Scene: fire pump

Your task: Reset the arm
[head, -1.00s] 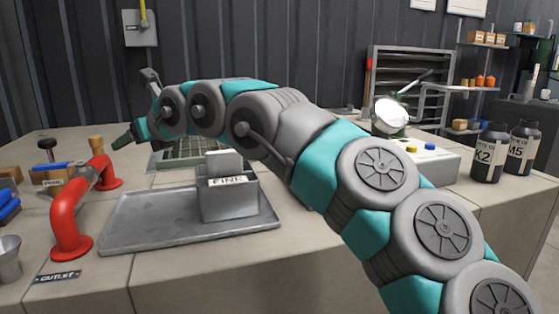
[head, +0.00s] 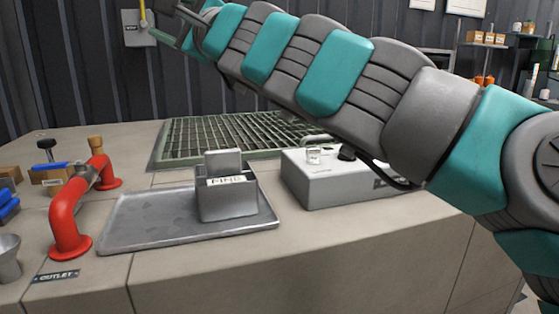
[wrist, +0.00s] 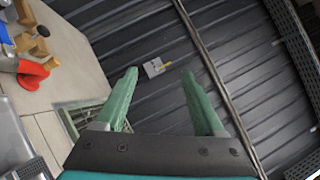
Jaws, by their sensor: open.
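My gripper (wrist: 159,76) is open and empty, its two green fingers apart in the wrist view. Between and beyond the fingertips is the dark ribbed wall with a grey switch box (wrist: 154,67). In the head view my gripper is at the upper left, partly cut off by the top edge, in front of the wall beside the same switch box (head: 138,32). My teal and grey arm stretches from the right edge up to the upper left, above the bench. Nothing is held.
The bench (head: 180,285) carries a red pipe (head: 68,215), a metal tray (head: 130,225) with a grey holder (head: 228,198), a green grate (head: 190,140) and a light grey box (head: 325,180). My arm hides much of the right side.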

